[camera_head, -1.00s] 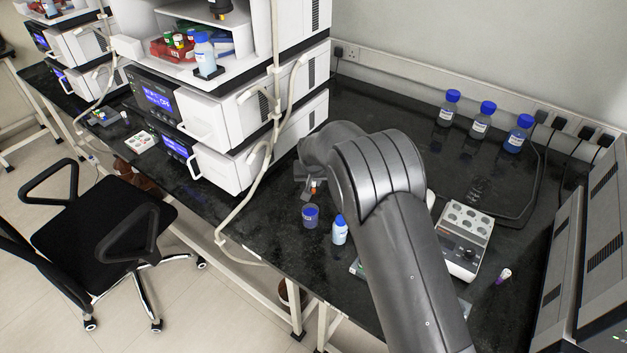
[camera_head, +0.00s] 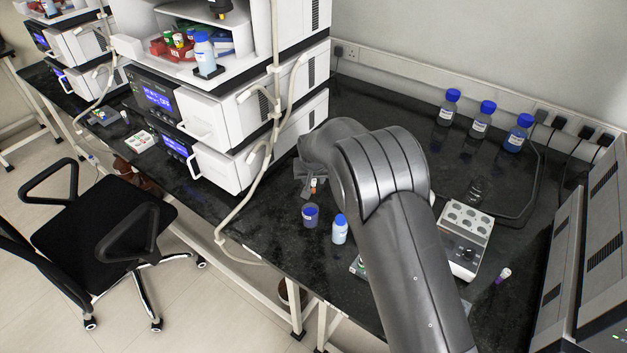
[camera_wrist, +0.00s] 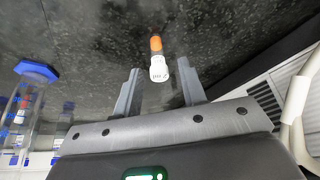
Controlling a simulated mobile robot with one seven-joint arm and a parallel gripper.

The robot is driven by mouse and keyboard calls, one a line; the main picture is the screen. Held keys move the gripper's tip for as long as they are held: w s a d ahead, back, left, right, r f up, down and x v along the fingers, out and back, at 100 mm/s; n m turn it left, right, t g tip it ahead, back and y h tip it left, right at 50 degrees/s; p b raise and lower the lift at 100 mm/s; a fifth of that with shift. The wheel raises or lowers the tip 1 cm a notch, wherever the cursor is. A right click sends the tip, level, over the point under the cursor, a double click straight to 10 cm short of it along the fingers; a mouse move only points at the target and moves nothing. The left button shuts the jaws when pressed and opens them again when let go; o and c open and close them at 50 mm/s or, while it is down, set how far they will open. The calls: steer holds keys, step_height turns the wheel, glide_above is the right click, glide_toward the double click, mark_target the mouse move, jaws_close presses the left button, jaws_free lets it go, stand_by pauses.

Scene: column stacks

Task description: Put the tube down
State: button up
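The tube (camera_wrist: 158,62) has an orange cap and a white label. In the wrist view it shows between and just beyond my fingertips, with dark gaps on both sides. It also shows small in the head view (camera_head: 314,185), over the black bench (camera_head: 270,232) beside the white instrument stack. My gripper (camera_wrist: 159,68) is open, its two grey fingers apart and not touching the tube. In the head view my gripper (camera_head: 306,181) is partly hidden by my arm. The tube's contact with the bench is not clear.
A blue-topped cup (camera_head: 310,216) and a blue-capped bottle (camera_head: 340,230) stand close in front of my gripper. A white block with round wells (camera_head: 466,236) is right of my arm. Several blue-capped bottles (camera_head: 481,120) stand at the back. The white instruments (camera_head: 225,130) border the left.

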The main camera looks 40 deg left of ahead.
steer(key=v, duration=1.1)
steer(key=d+r+m, duration=0.1)
steer(key=d+r, duration=0.5)
steer(key=d, duration=0.5)
steer(key=d+r+m+t, duration=0.1)
steer(key=d+r+m, duration=0.1)
steer(key=d+r, duration=0.65)
steer(key=d+r+m, duration=0.1)
steer(key=d+r, duration=0.3)
steer(key=d, duration=0.9)
steer(key=s+d+m+t+h, duration=0.1)
steer(key=s+d+m+h, duration=0.1)
steer(key=s+d, duration=1.8)
steer(key=d+m, duration=0.1)
steer(key=d, duration=0.1)
steer(key=shift+s+d+r+m+h, duration=0.25)
steer(key=shift+d+m+h, duration=0.05)
steer(key=shift+d+h, duration=0.1)
steer(key=shift+o, duration=0.5)
steer(key=shift+w, duration=0.15)
